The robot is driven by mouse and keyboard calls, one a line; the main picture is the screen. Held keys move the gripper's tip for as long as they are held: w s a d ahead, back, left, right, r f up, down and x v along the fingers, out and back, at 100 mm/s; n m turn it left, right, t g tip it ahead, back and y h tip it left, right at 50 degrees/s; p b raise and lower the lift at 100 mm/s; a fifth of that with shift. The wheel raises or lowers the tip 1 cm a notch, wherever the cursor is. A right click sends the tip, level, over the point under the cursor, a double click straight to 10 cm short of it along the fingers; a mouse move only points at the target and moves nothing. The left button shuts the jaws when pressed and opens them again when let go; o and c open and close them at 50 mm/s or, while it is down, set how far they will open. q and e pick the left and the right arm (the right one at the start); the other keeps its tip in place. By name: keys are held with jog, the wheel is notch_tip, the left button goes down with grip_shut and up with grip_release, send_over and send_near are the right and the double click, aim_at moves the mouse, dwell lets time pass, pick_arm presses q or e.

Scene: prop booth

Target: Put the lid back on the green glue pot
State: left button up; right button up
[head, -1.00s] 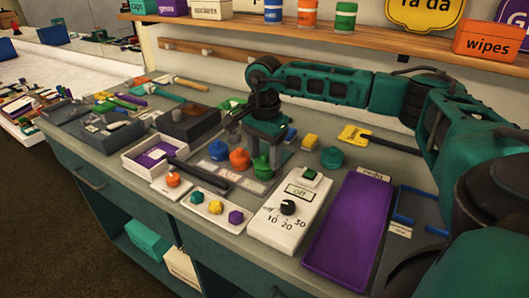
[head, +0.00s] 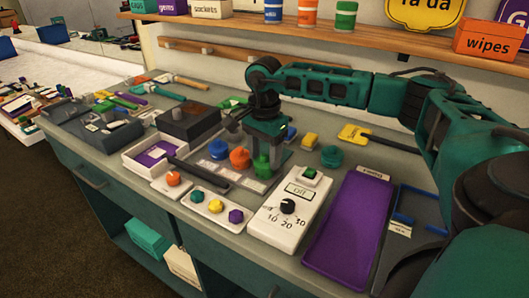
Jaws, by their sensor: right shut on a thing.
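My right gripper (head: 263,163) points down over the row of pots in the middle of the bench. It is shut on a small green piece that looks like the lid of the green glue pot (head: 262,174). The fingers hide much of the lid and pot, so I cannot tell whether the lid is seated. A blue pot (head: 218,149) and an orange pot (head: 239,159) stand just to the left in the same row. My left gripper is not in view.
A teal pot-like piece (head: 331,157) and a yellow block (head: 310,140) stand to the right. A white timer box (head: 287,222) and a purple tray (head: 350,235) lie in front. A white open box (head: 150,172) is at left. A shelf (head: 380,38) runs above.

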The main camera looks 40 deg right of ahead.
jog(key=o, duration=1.3)
jog(key=shift+o, duration=0.2)
jog(key=shift+r+p, duration=0.55)
jog(key=shift+r, duration=0.15)
jog(key=shift+r+p, duration=1.4)
jog(key=shift+r, duration=1.4)
